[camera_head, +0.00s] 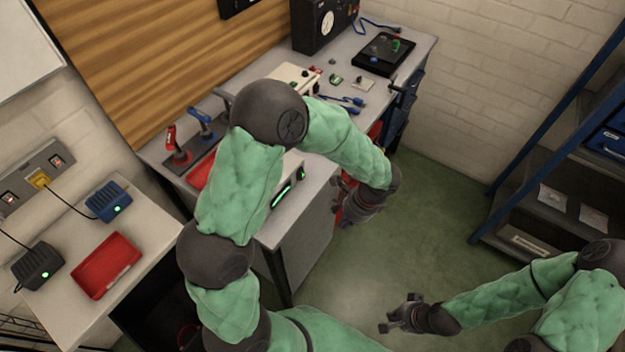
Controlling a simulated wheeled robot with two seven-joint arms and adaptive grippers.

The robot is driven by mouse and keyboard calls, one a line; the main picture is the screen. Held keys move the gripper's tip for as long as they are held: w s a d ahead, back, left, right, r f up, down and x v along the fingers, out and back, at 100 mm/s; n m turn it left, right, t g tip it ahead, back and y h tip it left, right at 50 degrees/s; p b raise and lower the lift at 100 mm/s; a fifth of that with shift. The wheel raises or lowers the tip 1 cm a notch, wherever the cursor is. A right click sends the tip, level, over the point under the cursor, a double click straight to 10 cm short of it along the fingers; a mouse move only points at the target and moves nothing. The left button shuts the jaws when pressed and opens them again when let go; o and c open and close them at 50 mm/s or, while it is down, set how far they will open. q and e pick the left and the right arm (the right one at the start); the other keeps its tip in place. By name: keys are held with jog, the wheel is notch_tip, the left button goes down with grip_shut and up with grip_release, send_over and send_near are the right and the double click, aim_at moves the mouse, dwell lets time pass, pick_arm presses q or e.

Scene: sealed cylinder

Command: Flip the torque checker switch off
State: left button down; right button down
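No label for the torque checker can be read, so I cannot tell which device it is. A light box with a lit green strip (283,194) stands at the bench's front edge, partly hidden behind my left arm. A black box with a round dial (325,24) stands at the back of the bench. A grey wall panel (36,179) at the far left carries red-lit switches and a yellow plug. My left gripper (354,210) hangs beside the bench's front edge, apart from these devices, its fingers unclear. My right gripper (396,318) is over the floor, empty, its fingers seemingly apart.
The side table at left holds a red tray (107,264), a blue charger (109,201) and a black charger (38,266). Red and blue handled tools (178,146) stand on the bench (345,68). A blue-framed shelf (540,190) is at right. Green floor (440,220) is clear between.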

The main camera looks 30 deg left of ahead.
aim_at(302, 174)
pick_arm(q)
jog(key=w+a+r+m+t+y, duration=0.1)
jog(key=w+a+r+y, duration=0.1)
jog(key=r, duration=0.4)
jog(key=w+a+r+m+t+y, duration=0.1)
jog(key=w+a+r+m+y, duration=0.1)
jog(key=r, duration=0.4)
jog(key=shift+w+r, duration=0.35)
jog(key=shift+w, duration=0.05)
jog(key=b+x, duration=0.3)
jog(key=x, duration=0.7)
jog(key=shift+a, duration=0.1)
jog(key=a, duration=0.2)
jog(key=a+b, duration=0.1)
jog(key=shift+w+a+f, duration=0.1)
jog(key=shift+w+f, duration=0.05)
jog(key=shift+f, duration=0.1)
jog(key=shift+a, duration=0.45)
jog(key=shift+f+y, duration=0.1)
jog(key=shift+y, duration=0.2)
